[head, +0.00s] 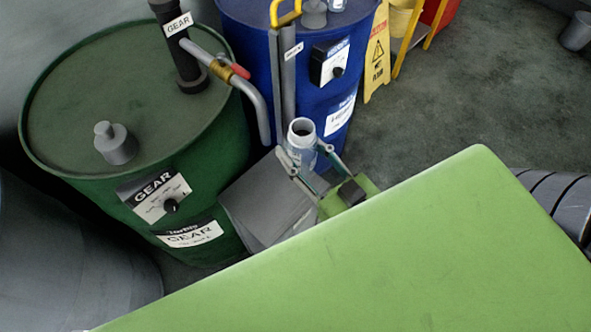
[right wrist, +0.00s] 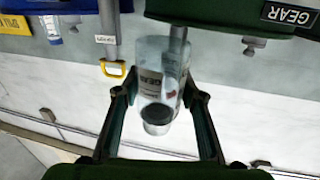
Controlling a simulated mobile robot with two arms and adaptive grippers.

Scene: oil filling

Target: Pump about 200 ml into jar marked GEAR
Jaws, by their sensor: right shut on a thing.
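The green GEAR drum (head: 75,110) stands at the left, with a GEAR-tagged dark pump (head: 186,68) on top. Its grey bent spout (head: 262,112) has a red lever (head: 240,72) and brass fitting, and points down. A clear open-mouthed jar (head: 301,132) is right of the spout's end in the head view, apart from it there. My right gripper (head: 304,158) is shut around the jar, which also shows in the right wrist view (right wrist: 158,75). The jar's label is too blurred to read surely, and I cannot tell its fill level. My left gripper is out of view.
A grey stand (head: 262,205) sits before the drums. A blue drum (head: 248,40) with a yellow-handled pump stands behind, with a yellow caution sign (head: 377,55) to its right. Grey floor (head: 460,90) is open at the upper right. My green arm covers the lower right.

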